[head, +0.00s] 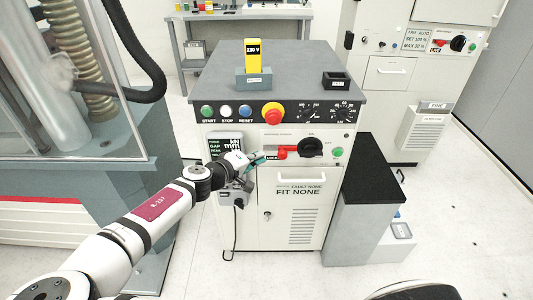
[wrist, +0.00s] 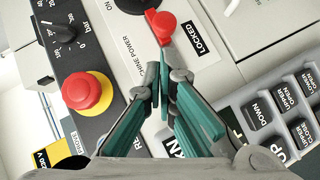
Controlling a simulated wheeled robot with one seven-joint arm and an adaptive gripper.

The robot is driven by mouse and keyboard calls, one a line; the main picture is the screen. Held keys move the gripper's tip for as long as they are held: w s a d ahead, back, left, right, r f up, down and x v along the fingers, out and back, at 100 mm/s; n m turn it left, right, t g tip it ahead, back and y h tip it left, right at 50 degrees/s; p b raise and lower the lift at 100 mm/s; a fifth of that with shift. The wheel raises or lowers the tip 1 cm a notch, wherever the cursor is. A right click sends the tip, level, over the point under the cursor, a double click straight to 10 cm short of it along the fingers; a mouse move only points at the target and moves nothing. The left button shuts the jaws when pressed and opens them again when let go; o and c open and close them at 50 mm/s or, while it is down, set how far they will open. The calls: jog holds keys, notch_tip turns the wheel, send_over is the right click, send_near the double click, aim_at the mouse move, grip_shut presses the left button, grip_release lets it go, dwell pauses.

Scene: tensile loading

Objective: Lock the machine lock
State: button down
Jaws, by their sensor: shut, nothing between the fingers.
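The machine lock is a red piece (head: 281,153) on the cabinet's front panel, just left of a black rotary knob (head: 311,147). In the wrist view the red lock piece (wrist: 163,26) lies beside a label reading LOCKED (wrist: 204,38), with part of the black knob above it. My gripper (head: 263,158) is at the panel, just left of the red piece. In the wrist view my gripper (wrist: 163,82) has its teal fingers closed together at the tips, empty, just below the red piece. I cannot tell whether the tips touch it.
A red-and-yellow emergency stop (head: 272,113) and several buttons sit above the lock. A green button (head: 338,152) is to the right. A drawer handle (head: 301,178) is below. A black-topped grey block (head: 368,172) stands right of the cabinet.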

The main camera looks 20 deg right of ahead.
jog(key=v, duration=0.4)
jog(key=shift+s+a+r, duration=0.1)
jog(key=shift+s+a, duration=0.15)
jog(key=shift+a, duration=0.05)
jog(key=shift+d, duration=0.1)
jog(key=s+d+f+m+g+y, duration=0.1)
jog(key=s+d+m+g+y, duration=0.2)
jog(key=s, duration=0.4)
jog(key=s+d+m+g+y, duration=0.2)
jog(key=s+g+y, duration=0.1)
jog(key=s+g, duration=0.35)
jog(key=s+r+n+t+y+p, duration=0.1)
jog(key=s+r+t+y, duration=0.1)
jog(key=s+r, duration=0.8)
jog(key=s+r+n+t+y+p, duration=0.1)
jog(key=s+r+t+y, duration=0.2)
jog(key=s+r, duration=0.8)
notch_tip(320, 180, up, 5)
jog(key=shift+d+r+y, duration=0.25)
jog(key=shift+d+y, duration=0.05)
